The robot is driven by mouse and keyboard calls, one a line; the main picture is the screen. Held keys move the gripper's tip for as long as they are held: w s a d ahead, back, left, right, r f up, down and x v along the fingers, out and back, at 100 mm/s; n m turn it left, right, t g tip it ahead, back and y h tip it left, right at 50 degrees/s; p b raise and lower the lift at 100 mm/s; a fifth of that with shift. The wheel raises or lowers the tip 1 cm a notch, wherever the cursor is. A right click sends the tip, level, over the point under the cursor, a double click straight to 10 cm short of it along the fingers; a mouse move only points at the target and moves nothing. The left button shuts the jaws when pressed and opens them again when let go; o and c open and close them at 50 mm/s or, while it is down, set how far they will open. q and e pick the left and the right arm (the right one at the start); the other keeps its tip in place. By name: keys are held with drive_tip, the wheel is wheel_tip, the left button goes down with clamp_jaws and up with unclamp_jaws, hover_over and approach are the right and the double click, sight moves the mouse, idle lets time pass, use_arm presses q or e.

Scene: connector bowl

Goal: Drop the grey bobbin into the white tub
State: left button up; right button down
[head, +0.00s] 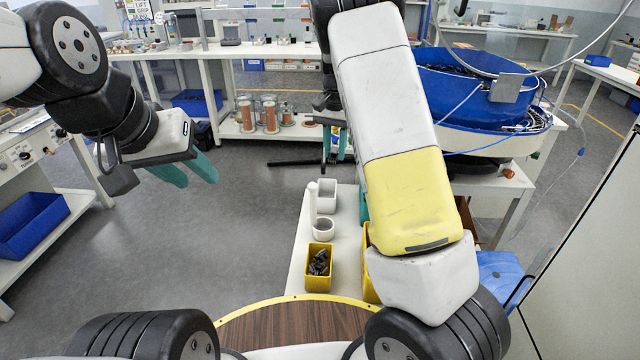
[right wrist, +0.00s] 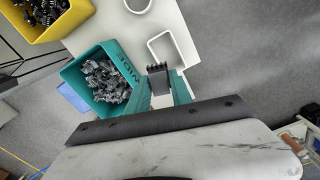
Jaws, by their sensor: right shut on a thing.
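My right gripper (right wrist: 160,90) is shut on a small dark grey piece with a ridged black top, which I take as the grey bobbin (right wrist: 158,79). The white tub (head: 327,204) is a square open box on the white table; in the right wrist view its rim (right wrist: 152,51) shows just beyond the held piece. From that view I cannot tell the height between them. In the head view my right gripper is mostly hidden behind my own arm. My left gripper (head: 188,171) is open and empty, over the floor well left of the table.
A teal bin (right wrist: 132,58) of grey parts stands left of the gripper in the right wrist view. A yellow bin (head: 318,286) of dark parts and a round white cup (head: 323,233) stand on the white table (head: 298,268). A blue bowl feeder (head: 470,85) is behind my arm.

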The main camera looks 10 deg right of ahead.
drive_tip(key=shift+w, duration=0.2)
drive_tip(key=shift+a+f, duration=0.1)
drive_tip(key=shift+f, duration=2.7)
drive_tip(key=c, duration=1.1)
unclamp_jaws()
drive_tip(key=shift+o, duration=0.2)
